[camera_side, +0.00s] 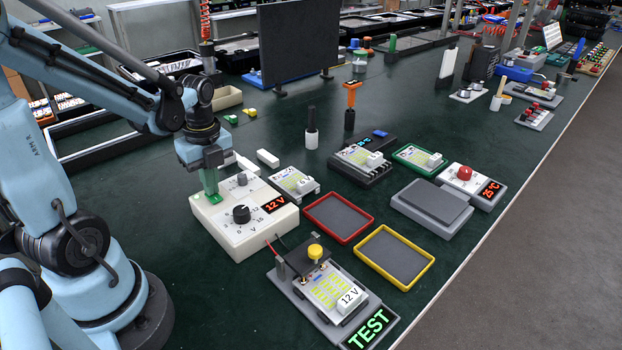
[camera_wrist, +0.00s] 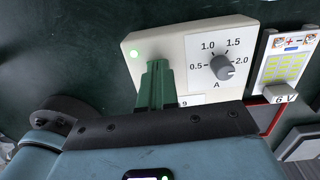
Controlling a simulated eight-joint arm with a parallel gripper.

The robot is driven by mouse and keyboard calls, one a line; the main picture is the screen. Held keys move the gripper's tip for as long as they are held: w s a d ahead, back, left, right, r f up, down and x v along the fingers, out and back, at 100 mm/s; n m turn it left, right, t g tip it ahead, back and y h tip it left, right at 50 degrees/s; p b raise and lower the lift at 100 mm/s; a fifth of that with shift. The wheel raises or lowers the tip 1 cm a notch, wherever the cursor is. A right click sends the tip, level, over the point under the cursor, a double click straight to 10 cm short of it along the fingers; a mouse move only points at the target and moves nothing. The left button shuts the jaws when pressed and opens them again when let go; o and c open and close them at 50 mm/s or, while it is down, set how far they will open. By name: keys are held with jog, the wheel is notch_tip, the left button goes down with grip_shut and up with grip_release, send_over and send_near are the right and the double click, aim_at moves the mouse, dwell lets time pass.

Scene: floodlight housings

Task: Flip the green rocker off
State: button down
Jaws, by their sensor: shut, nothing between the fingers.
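In the wrist view my gripper (camera_wrist: 158,64) covers part of the box face (camera_wrist: 165,42). A green light (camera_wrist: 133,54) glows beside the fingers. The rocker is not clear there.
A red-rimmed tray (camera_side: 339,218) and a yellow-rimmed tray (camera_side: 395,257) lie to the right. A TEST fixture (camera_side: 333,295) with a yellow button stands in front, with wires running toward the box. A 6 V module (camera_side: 294,184) sits close behind the box.

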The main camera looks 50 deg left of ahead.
jog(key=shift+d+f, duration=0.55)
jog(key=shift+f, duration=0.05)
notch_tip(320, 180, up, 15)
jog(key=shift+a, duration=0.35)
jog(key=w+d+f+n+t, duration=0.2)
jog(key=d+n, duration=0.4)
jog(key=n, duration=0.3)
jog(key=w+d+f+n+t, duration=0.2)
jog(key=d+f+n+t, duration=0.1)
jog(key=d+n+t, duration=0.2)
jog(key=d+n, duration=0.2)
jog(key=n, duration=0.2)
jog(key=shift+f+t, duration=0.3)
jog(key=shift+f, duration=0.05)
